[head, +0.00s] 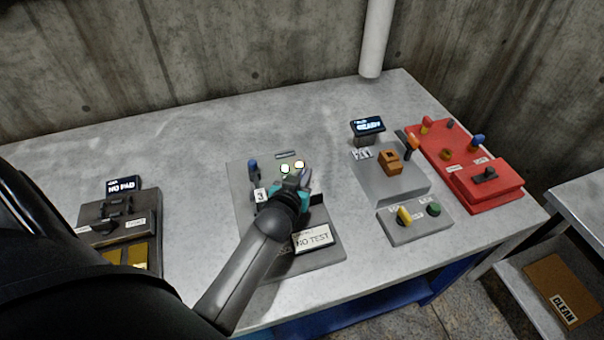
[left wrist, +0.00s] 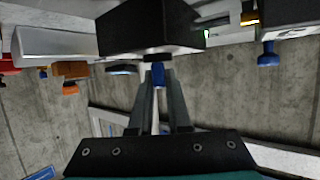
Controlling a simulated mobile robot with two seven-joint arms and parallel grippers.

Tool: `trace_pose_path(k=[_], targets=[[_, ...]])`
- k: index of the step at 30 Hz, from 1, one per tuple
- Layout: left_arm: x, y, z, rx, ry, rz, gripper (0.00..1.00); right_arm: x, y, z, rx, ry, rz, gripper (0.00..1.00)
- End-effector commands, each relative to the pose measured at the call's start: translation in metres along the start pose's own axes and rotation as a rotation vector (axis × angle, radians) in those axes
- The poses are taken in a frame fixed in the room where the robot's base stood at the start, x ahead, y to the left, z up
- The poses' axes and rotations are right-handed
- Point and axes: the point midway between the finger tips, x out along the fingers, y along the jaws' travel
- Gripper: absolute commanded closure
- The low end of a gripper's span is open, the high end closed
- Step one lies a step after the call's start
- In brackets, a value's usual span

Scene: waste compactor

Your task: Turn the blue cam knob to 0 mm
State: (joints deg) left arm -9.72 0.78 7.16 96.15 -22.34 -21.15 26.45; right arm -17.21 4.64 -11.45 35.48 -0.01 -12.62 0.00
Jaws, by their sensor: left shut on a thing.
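The grey station (head: 240,200) in the middle of the bench carries a "NO TEST" sign (head: 313,238), a tag reading "3" (head: 260,195) and two lit round lamps (head: 292,168). My left gripper (head: 296,184) reaches over this station and hides part of it. In the left wrist view, the fingertips of my left gripper (left wrist: 159,82) are closed on a small blue knob (left wrist: 158,72) below a dark block (left wrist: 150,28). The knob is mostly hidden in the head view, and I cannot read any mm scale. My right gripper is not in view.
A blue-topped lever (head: 253,164) stands on the same station, left of my gripper. A grey unit (head: 390,185), a yellow-and-green knob box (head: 416,224) and a red panel (head: 485,185) stand to the right. A "NO PAD" unit (head: 118,228) is at left. The back bench is clear.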

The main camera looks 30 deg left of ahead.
Motion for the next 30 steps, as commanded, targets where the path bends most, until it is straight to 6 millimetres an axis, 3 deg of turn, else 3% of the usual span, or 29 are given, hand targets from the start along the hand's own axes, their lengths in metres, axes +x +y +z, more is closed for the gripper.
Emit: trace_pose_path(k=[16, 23, 30], targets=[[0.000, -0.003, -0.003, 0.123, 0.001, 0.268, 1.00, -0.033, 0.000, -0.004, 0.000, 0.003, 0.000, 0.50], [0.001, -0.003, -0.002, 0.185, 0.002, 0.416, 1.00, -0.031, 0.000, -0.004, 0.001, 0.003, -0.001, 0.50], [0.003, -0.003, 0.000, 0.246, 0.004, 0.566, 1.00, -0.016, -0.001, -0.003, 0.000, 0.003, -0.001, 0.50]])
